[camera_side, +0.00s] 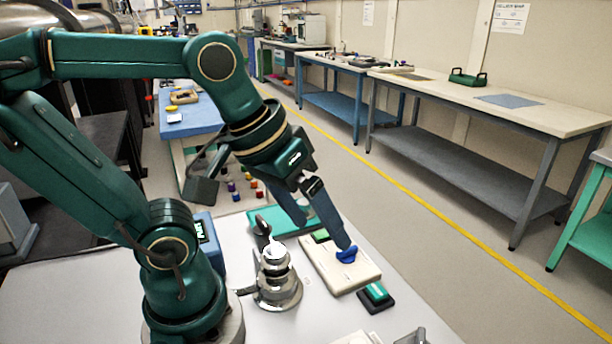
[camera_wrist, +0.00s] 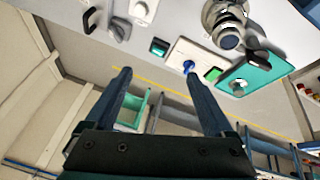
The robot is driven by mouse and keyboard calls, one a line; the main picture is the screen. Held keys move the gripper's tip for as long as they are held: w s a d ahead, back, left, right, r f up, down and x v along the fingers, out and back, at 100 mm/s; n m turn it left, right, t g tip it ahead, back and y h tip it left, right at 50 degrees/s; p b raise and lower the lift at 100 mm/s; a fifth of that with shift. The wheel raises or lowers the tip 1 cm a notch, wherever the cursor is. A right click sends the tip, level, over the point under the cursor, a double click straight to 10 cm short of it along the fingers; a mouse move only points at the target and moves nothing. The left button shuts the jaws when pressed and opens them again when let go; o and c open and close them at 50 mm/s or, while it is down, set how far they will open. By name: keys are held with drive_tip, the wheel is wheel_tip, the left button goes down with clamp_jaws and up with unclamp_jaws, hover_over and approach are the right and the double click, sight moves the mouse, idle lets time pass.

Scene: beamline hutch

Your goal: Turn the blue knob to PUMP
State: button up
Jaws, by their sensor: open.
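The blue knob (camera_side: 346,255) is on a cream panel (camera_side: 342,278) on the light bench, and it also shows in the wrist view (camera_wrist: 188,66). My gripper (camera_side: 323,236) is open and empty, with its fingers pointing down toward the panel. In the side view one fingertip overlaps the knob's upper edge; I cannot tell whether it touches. In the wrist view (camera_wrist: 158,76) the knob is just beyond the right fingertip, not between the fingers. No PUMP marking is readable, and the knob's setting cannot be told.
A green button (camera_side: 320,236) shares the panel. A metal flanged fitting (camera_side: 278,290) stands left of it, a teal plate (camera_side: 262,221) lies behind, and a dark block with a green top (camera_side: 376,294) sits close in front.

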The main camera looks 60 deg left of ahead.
drive_tip(key=w+a+n+g, duration=0.1)
drive_tip(key=w+n+g, duration=0.1)
drive_tip(key=w+n, duration=0.25)
drive_tip(key=n+g+h, duration=0.2)
drive_tip(key=n+h, duration=0.1)
drive_tip(key=n, duration=0.5)
hover_over(347, 253)
wheel_tip(347, 253, down, 6)
drive_tip(key=shift+n+g+h, duration=0.4)
drive_tip(key=shift+n+g, duration=0.2)
drive_tip(key=shift+n, duration=0.25)
drive_tip(key=a+f, duration=0.2)
drive_tip(key=f, duration=0.1)
drive_tip(key=shift+w+a+f, duration=0.35)
drive_tip(key=shift+a+f, duration=0.05)
drive_tip(key=shift+s+a+f, duration=0.1)
drive_tip(key=shift+s+f, duration=0.05)
drive_tip(key=shift+f, duration=0.5)
drive_tip(key=shift+x, duration=2.1)
drive_tip(key=shift+c, duration=0.3)
